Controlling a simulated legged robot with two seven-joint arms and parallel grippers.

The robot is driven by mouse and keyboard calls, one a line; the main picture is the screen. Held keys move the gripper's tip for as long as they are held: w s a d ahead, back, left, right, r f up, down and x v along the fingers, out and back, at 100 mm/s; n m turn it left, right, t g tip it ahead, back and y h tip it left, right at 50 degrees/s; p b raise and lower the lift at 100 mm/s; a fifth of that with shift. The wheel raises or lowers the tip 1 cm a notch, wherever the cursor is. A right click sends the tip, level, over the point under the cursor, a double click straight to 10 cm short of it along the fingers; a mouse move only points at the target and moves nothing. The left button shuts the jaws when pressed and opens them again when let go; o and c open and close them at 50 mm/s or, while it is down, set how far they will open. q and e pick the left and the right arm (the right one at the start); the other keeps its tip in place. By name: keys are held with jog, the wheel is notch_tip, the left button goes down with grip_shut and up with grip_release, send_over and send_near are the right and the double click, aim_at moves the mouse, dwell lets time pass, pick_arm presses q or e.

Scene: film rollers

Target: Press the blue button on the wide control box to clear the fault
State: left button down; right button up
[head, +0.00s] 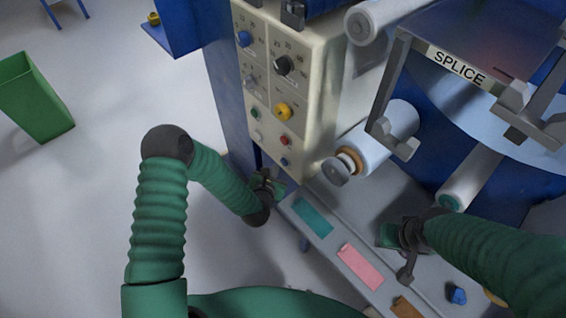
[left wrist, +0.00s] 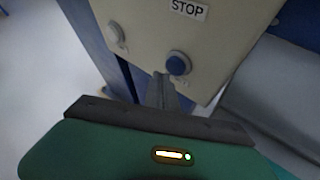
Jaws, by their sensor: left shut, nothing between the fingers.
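The wide control box (head: 270,105) is a cream panel on the blue machine, with several coloured knobs and buttons. A blue button (head: 284,161) sits at its lower right, below a red button (head: 286,140). A larger blue knob (head: 243,39) is at its upper left. My left gripper (head: 270,181) is shut and empty, just below the panel's lower edge. In the left wrist view, the lower blue button (left wrist: 178,63) stands close beyond the closed fingertips (left wrist: 160,80), slightly right; contact cannot be told. My right gripper (head: 392,238) is over the grey shelf; its jaws are unclear.
The grey shelf (head: 330,194) below the panel carries teal (head: 314,217), pink (head: 360,267) and brown pieces. A white roller (head: 388,135) and the SPLICE frame (head: 457,66) stand right of the box. A green bin (head: 33,97) is at left on open floor.

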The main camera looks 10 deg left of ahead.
pick_arm(q)
jog(key=shift+s+a+p, duration=0.2)
jog(key=shift+s+a, duration=0.6)
jog(key=shift+s, duration=0.2)
jog(key=shift+s+a+p, duration=0.15)
jog(key=shift+s+a, duration=0.6)
jog(key=shift+s, duration=0.25)
